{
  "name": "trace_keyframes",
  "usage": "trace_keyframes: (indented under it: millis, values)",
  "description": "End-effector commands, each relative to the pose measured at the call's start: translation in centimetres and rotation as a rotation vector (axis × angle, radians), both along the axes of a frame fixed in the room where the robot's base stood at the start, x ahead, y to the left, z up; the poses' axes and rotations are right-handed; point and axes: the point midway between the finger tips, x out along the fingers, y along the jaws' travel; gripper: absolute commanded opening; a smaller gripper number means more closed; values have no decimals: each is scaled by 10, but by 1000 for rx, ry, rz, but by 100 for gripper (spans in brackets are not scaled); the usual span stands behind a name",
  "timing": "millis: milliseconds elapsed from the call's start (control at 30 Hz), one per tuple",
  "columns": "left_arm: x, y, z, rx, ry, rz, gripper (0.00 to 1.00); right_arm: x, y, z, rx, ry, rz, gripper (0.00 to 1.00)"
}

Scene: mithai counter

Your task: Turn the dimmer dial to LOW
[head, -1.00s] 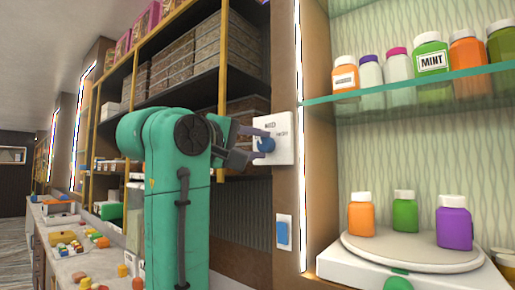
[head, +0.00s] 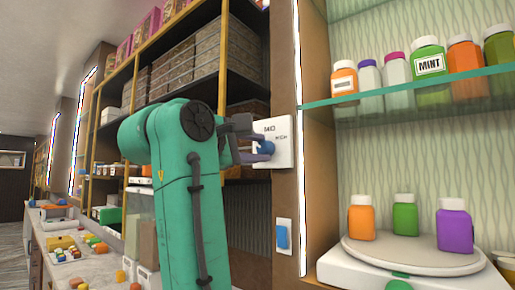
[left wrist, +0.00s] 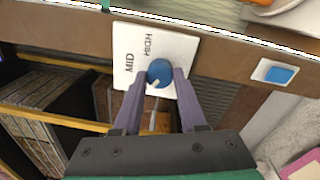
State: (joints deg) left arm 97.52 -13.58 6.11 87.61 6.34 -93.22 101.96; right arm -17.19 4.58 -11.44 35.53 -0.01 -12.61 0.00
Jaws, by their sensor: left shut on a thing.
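The dimmer dial is a round blue knob (head: 266,147) on a white wall plate (head: 284,134). It also shows in the left wrist view (left wrist: 160,71), with a white pointer mark aimed down the picture toward my palm, away from the HIGH print. MID and HIGH can be read on the plate (left wrist: 185,47); no LOW label can be made out. My left gripper (head: 261,151) reaches the plate from the left. In the left wrist view its two purple-grey fingers (left wrist: 160,80) are shut on the dial, one at each side. My right gripper is not in view.
A blue rocker switch (head: 282,237) is on the wall post below the plate. Glass shelving with bottles (head: 431,66) and a white turntable (head: 410,254) with three bottles stand right. Shelves with boxes (head: 195,60) lie behind my arm, and a cluttered counter (head: 85,271) runs left.

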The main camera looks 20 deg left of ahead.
Motion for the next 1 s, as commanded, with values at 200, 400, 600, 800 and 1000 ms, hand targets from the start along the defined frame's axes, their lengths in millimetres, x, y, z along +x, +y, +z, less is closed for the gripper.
trace_keyframes:
  millis: [200, 400, 600, 800, 1000]
  values:
    - [0, 0, -1, -5, 3, 0, 0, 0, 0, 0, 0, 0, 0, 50]
    - [0, 0, -1, -4, 4, 0, 60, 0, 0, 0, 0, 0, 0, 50]
    - [0, 0, -1, -3, 3, 1, 71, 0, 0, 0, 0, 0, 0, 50]
    - [-3, 1, -1, -4, 1, 0, 71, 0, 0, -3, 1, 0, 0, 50]
    - [-36, 14, -6, -5, -4, 0, 71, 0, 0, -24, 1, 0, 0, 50]
